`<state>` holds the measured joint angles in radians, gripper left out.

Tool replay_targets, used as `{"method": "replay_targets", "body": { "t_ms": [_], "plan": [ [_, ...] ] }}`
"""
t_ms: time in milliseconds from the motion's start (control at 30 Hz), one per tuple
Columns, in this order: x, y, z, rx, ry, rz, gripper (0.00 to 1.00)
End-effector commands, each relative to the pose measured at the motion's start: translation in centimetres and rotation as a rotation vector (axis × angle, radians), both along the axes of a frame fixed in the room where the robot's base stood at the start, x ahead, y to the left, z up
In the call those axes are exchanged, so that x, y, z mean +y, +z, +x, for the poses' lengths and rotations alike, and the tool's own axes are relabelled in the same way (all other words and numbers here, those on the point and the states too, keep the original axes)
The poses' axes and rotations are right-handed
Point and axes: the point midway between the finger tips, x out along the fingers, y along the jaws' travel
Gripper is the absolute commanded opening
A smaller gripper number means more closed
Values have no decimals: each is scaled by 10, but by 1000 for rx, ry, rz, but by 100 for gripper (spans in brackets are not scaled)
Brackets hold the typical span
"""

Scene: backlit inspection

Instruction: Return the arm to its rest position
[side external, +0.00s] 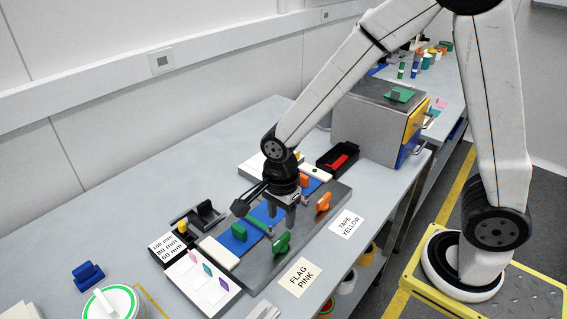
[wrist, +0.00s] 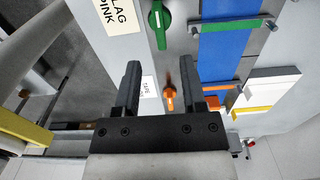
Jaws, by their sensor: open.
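My gripper (side external: 281,216) hangs fingers-down over the grey fixture plate (side external: 262,273). In the wrist view its two dark fingers (wrist: 161,68) are well apart with nothing held between them. A blue strip (side external: 237,240) lies along the plate under and beside my gripper, crossed by a green bar (side external: 257,227). A green knob (side external: 282,242) and an orange knob (side external: 323,203) stand along the plate's near edge. In the wrist view the orange knob (wrist: 169,97) appears between the fingers, below their tips. I cannot tell the exact gap from fingers to plate.
A black tray with a red piece (side external: 338,161) and a grey box with a yellow-blue front (side external: 376,118) stand behind. Label cards (side external: 301,278), a sample card (side external: 196,280), a black holder (side external: 204,216) and a green-ringed round object (side external: 108,302) are nearby. The table's left back is clear.

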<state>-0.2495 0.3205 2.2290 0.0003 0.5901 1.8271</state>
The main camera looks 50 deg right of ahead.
Motion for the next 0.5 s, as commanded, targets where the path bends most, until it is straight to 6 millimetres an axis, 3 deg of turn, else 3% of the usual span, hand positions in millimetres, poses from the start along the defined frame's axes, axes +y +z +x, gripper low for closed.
{"method": "replay_targets", "body": {
  "t_ms": [267,500],
  "plan": [
    [-10,4,-4,-22,146,3,53],
    [-26,10,-11,-64,418,-3,53]
  ]
}}
